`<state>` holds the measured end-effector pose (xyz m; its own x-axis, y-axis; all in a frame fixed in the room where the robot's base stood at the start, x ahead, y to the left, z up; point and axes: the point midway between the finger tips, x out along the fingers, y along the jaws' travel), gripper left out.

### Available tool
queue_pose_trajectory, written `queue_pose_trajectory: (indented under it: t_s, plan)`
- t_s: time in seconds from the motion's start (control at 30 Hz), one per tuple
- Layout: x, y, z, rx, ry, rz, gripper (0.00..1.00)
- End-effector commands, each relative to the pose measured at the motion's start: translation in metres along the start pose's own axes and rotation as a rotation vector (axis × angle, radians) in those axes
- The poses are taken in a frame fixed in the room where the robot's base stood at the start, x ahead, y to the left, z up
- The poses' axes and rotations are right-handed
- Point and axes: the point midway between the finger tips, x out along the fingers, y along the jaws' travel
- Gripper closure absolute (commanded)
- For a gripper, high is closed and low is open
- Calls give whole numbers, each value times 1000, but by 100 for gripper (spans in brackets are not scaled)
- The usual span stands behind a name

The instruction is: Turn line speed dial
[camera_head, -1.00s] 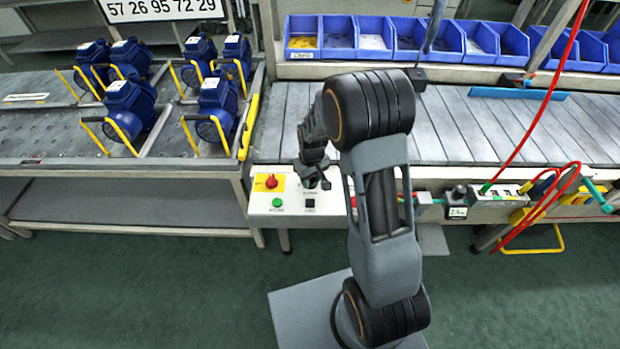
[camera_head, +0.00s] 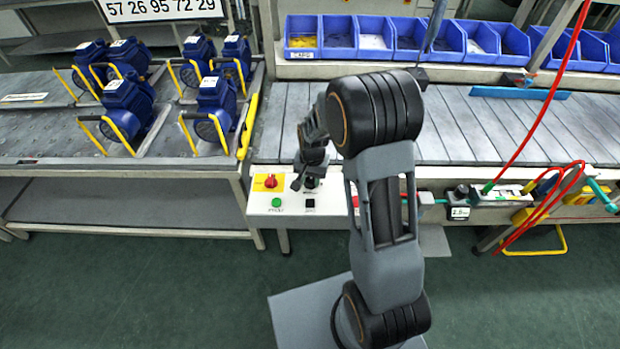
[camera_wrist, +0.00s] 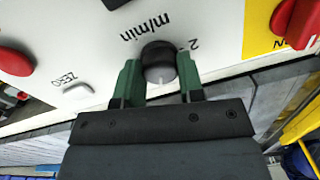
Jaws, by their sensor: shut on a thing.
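The black line speed dial (camera_wrist: 157,56) with a pale pointer mark is on the white control panel (camera_wrist: 218,25). The print "m/min" and a "2" show beside it in the wrist view. My gripper (camera_wrist: 160,72) has its green fingers on either side of the dial and is shut on it. In the head view my gripper (camera_head: 303,181) is at the upper part of the panel (camera_head: 258,205), right of the red knob, and hides most of the dial.
A red knob on a yellow plate (camera_head: 271,182), a green button (camera_head: 277,202) and a black switch (camera_head: 309,203) sit close by on the panel. Blue pumps (camera_head: 128,105) stand on the left table. The grey conveyor (camera_head: 460,125) runs behind the panel to the right.

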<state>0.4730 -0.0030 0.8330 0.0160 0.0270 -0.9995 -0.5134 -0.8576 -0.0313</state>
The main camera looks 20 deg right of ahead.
Motion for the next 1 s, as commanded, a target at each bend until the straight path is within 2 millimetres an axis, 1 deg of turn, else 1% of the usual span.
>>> queue_pose_trajectory:
  t_s: [0.3, 0.87, 0.9, 1.0]
  plan:
    - [0, -1, 0, 116, 5, -1, 88]
    - [-1, -1, 0, 143, 6, -2, 88]
    - [-1, -1, 0, 142, 6, -2, 64]
    - [-1, -1, 0, 142, 6, -1, 54]
